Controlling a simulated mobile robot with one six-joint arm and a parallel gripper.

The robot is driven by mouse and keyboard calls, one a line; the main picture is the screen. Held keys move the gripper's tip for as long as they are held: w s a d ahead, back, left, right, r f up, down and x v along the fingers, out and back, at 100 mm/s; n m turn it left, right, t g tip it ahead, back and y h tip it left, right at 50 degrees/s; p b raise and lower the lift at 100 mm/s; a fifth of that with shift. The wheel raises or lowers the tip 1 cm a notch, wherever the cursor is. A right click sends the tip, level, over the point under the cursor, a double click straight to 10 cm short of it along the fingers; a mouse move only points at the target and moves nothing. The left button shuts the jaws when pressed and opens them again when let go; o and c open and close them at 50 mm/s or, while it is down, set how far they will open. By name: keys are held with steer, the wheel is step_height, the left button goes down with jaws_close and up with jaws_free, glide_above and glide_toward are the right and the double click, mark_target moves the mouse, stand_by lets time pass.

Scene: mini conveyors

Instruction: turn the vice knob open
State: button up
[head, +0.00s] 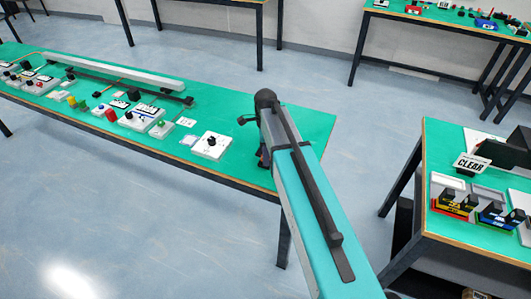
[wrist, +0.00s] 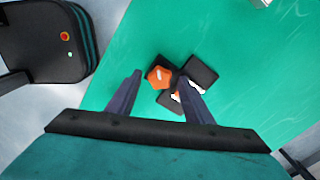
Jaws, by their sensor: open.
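In the wrist view, an orange lobed knob (wrist: 158,75) sits by a small vice with dark blocks (wrist: 201,71), on the green table top. My gripper (wrist: 160,78) is open, its two dark fingers apart, with the knob between their tips in the picture. I cannot tell how far above the knob the tips are. The right finger partly covers a white and orange piece beside the blocks. In the head view my arm hides the knob and the vice at the right end of the long table.
The long green table (head: 240,165) carries several small devices, the nearest a white box with a black knob (head: 211,146). Floor shows between the tables. My own base shows at upper left in the wrist view.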

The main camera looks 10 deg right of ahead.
steer(key=shift+f, duration=0.1)
steer(key=c, duration=1.1)
steer(key=shift+o, duration=0.3)
steer(key=shift+n, duration=0.5)
steer(key=n, duration=0.3)
steer(key=shift+n, duration=0.3)
steer(key=n, duration=1.3)
steer(key=shift+n, duration=0.3)
